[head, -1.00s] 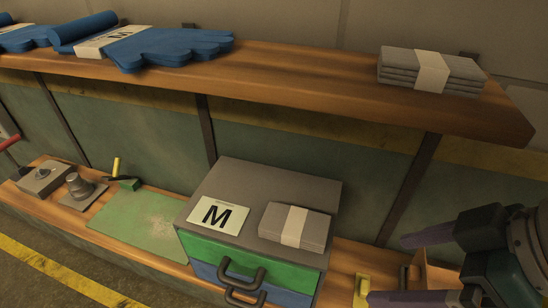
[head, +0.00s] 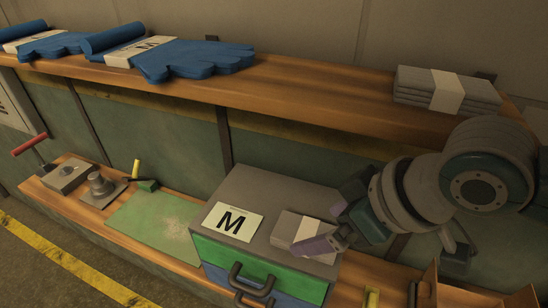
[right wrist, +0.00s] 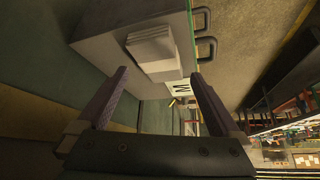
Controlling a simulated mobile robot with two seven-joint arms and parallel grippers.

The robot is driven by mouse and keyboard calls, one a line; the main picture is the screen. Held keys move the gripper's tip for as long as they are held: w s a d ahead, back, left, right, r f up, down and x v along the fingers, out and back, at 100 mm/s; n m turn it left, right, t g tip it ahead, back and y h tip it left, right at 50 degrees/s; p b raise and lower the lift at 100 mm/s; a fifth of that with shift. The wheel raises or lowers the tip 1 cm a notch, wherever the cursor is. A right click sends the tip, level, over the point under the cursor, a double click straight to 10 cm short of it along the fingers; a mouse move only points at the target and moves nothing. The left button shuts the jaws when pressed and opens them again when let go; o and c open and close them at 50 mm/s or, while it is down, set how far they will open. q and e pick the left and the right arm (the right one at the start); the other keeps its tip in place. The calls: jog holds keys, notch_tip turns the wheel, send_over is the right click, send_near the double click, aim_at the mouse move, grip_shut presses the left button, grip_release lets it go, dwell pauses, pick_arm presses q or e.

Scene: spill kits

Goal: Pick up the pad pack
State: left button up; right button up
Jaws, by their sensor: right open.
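A grey pad pack with a white band (head: 288,226) lies on top of the grey drawer box (head: 280,192). My right gripper (head: 318,226) is open at the pack's right side, and one purple finger covers part of the pack in the head view. In the right wrist view the pack (right wrist: 152,50) shows ahead, beyond the open fingertips (right wrist: 160,73), with nothing between them. A second, similar banded pack (head: 447,90) lies on the upper shelf at the right. My left gripper is not in view.
Blue gloves (head: 185,57) lie on the upper shelf (head: 300,90), which overhangs behind the box. A card marked M (head: 233,222) lies beside the pack. A green mat (head: 155,222), a brush (head: 140,180) and metal parts (head: 100,187) are to the left on the lower shelf.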

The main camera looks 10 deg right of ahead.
aim_at(305, 231)
jog(key=x, duration=0.4)
jog(key=shift+s, duration=0.1)
jog(key=c, duration=1.3)
jog(key=shift+c, duration=0.2)
jog(key=shift+r, duration=0.4)
jog(key=r, duration=0.2)
jog(key=shift+s+d+r+b, duration=0.25)
jog(key=shift+r+b, duration=0.05)
jog(key=shift+b, duration=0.1)
jog(key=s+d+b, duration=0.1)
jog(key=s+d, duration=0.8)
jog(key=s, duration=0.5)
jog(key=shift+s+d+b, duration=0.2)
jog(key=shift+b, duration=0.1)
